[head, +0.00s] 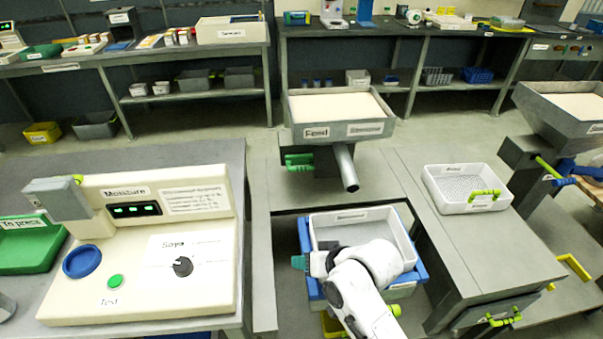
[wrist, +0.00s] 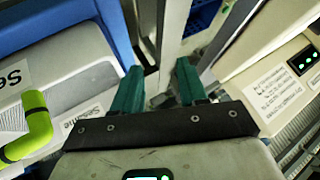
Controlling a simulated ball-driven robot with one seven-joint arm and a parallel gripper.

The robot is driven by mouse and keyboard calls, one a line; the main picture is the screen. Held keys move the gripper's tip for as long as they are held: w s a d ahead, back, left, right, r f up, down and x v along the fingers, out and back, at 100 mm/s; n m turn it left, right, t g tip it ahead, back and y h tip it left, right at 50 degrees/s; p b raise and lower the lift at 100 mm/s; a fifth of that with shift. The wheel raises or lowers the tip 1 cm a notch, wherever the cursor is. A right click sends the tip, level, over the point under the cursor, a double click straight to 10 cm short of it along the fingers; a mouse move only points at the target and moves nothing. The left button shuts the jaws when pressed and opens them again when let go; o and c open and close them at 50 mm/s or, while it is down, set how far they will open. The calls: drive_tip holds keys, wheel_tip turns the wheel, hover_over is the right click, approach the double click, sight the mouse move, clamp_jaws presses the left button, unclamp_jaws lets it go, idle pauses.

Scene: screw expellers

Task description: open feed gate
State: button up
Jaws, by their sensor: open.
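The feed hopper (head: 340,108) is a grey, pale-filled bin labelled "Feed" at the back middle in the head view. A green handle (head: 298,162) sits under its front left, probably the feed gate. A grey spout (head: 345,168) slopes down beside it. My gripper (head: 300,262) is in front of and below this handle, apart from it, over the left edge of a white tray (head: 395,228). In the wrist view my gripper (wrist: 157,85) has its two teal fingers spread with nothing between them. The hopper and handle are not recognisable in that view.
The white tray sits in a blue holder (head: 414,250). A moisture meter (head: 140,260) on a bench stands to the left. A grey bench (head: 480,245) with another white tray (head: 468,187) is to the right. A second hopper (head: 565,115) stands far right.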

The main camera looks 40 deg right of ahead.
drive_tip(key=w+d+r+m+t+h, duration=0.1)
drive_tip(key=w+d+m+t, duration=0.3)
drive_tip(key=w+d+m, duration=0.35)
drive_tip(key=m+t+h, duration=0.3)
drive_tip(key=m, duration=0.5)
approach(301, 170)
drive_tip(key=b+x, duration=0.1)
drive_tip(key=x, duration=0.7)
drive_tip(key=shift+w+f, duration=0.1)
drive_tip(key=shift+w, duration=0.05)
clamp_jaws()
drive_tip(key=shift+n, duration=0.25)
